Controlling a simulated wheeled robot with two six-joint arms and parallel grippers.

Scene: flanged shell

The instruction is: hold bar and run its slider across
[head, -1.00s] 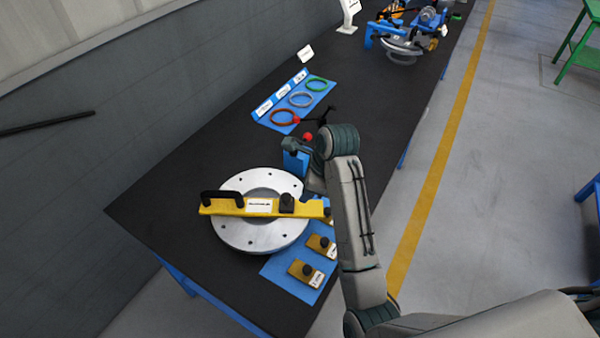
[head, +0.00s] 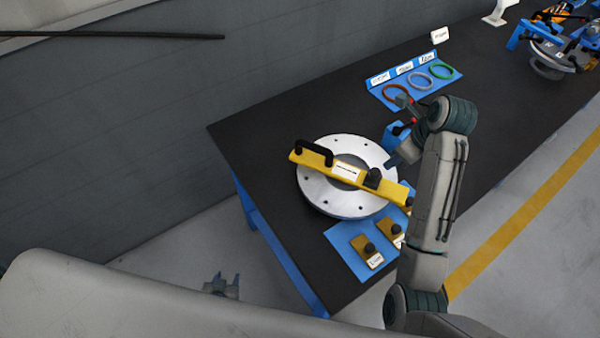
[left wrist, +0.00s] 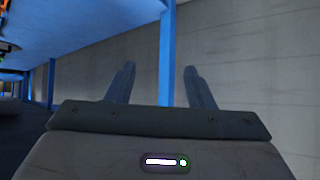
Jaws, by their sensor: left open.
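The yellow bar (head: 322,163) lies across a silver flanged disc (head: 325,197) on the black bench. It has a black arched handle at its left end and a white label mid-length. A black block with a knob (head: 372,178), apparently the slider, sits toward its right end. My left gripper (head: 222,285) is low at the left, off the bench and well apart from the bar; its open, empty fingers (left wrist: 160,88) show in the left wrist view. My right arm stands right of the disc and covers part of the bar's right end; its fingers cannot be made out clearly.
A blue mat (head: 345,232) with small yellow knobbed blocks (head: 367,250) lies in front of the disc. Behind is a blue strip with red, grey and green rings (head: 420,81). A blue bench leg (left wrist: 167,55) stands before the left fingers. The bench's left end is clear.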

